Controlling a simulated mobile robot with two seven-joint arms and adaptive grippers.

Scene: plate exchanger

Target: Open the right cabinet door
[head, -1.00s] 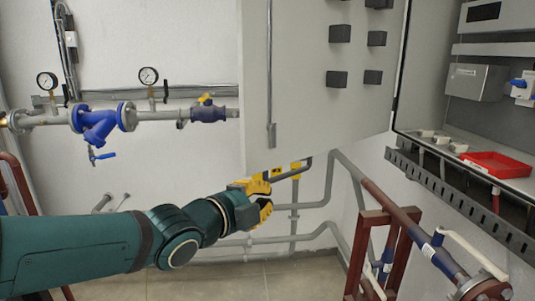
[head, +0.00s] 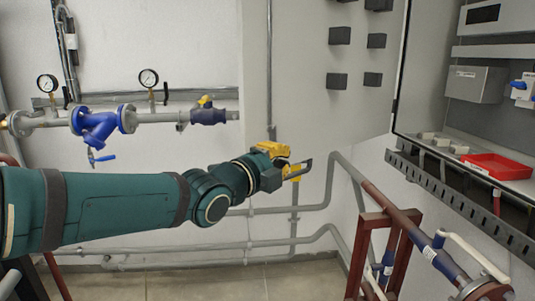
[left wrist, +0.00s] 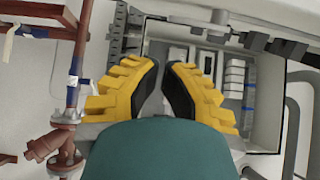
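The light grey cabinet door (head: 300,100) stands swung open to the left of the cabinet (head: 485,120) in the head view. It has several dark blocks on its face and a thin vertical rod (head: 269,60) near its left side. My left gripper (head: 304,167) is at the door's lower edge, in front of it in the picture. I cannot tell whether it touches the door. In the left wrist view its yellow fingers with dark pads (left wrist: 161,72) stand apart with nothing between them. Beyond them shows the open cabinet interior (left wrist: 215,75). My right gripper is out of view.
A red tray (head: 497,166) lies in the cabinet bottom. A slotted rail (head: 460,200) runs below the cabinet. Grey pipes (head: 310,205) and a red-brown frame (head: 375,250) stand below the door. A blue valve (head: 97,125) and gauges are on the left wall.

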